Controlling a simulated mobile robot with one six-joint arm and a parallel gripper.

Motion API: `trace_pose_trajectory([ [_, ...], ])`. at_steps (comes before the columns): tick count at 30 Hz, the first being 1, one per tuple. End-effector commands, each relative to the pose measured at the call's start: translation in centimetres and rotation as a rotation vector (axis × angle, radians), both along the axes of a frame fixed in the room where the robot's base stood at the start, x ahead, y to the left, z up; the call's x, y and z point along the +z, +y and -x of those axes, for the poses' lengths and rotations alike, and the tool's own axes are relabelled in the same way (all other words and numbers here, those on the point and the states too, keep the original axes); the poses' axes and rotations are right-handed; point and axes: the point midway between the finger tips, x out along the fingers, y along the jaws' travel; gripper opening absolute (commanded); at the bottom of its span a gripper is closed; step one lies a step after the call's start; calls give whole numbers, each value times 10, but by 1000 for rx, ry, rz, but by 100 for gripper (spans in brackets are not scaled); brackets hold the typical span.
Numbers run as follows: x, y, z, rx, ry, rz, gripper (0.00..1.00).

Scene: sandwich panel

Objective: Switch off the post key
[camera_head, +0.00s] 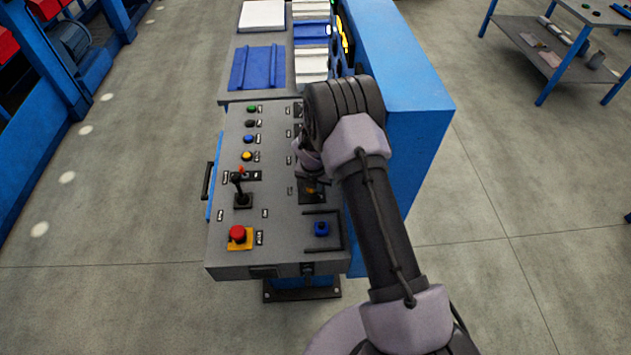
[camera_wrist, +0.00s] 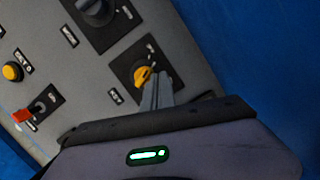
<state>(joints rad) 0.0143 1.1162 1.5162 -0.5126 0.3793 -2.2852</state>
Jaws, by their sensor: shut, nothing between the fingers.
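A yellow key-like knob (camera_wrist: 144,76) sits on a dark square plate on the grey sloped panel in the wrist view. In the head view it shows small and orange (camera_head: 312,190), partly hidden by my arm; its label is too small to read. My gripper's fingers (camera_wrist: 153,88) are shut and empty, with their tips right at the lower edge of the yellow knob. I cannot tell whether they touch it. In the head view my gripper (camera_head: 309,180) is above the same plate, mostly hidden by my wrist.
The control panel (camera_head: 280,255) carries a red mushroom button (camera_head: 237,232), a black joystick (camera_head: 240,188), a guarded blue button (camera_head: 321,228) and several small coloured buttons. A black rotary knob (camera_wrist: 93,10) and a red toggle (camera_wrist: 22,115) are nearby. A blue cabinet wall (camera_head: 415,125) rises at right.

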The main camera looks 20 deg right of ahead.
Motion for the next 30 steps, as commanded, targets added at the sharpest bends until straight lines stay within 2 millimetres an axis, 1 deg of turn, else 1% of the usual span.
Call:
trace_pose_trajectory([
  [1,3,-1,-1,0,0,0,0],
  [12,1,-6,-4,0,0,0,0],
  [30,0,-7,-6,0,0,0,0],
])
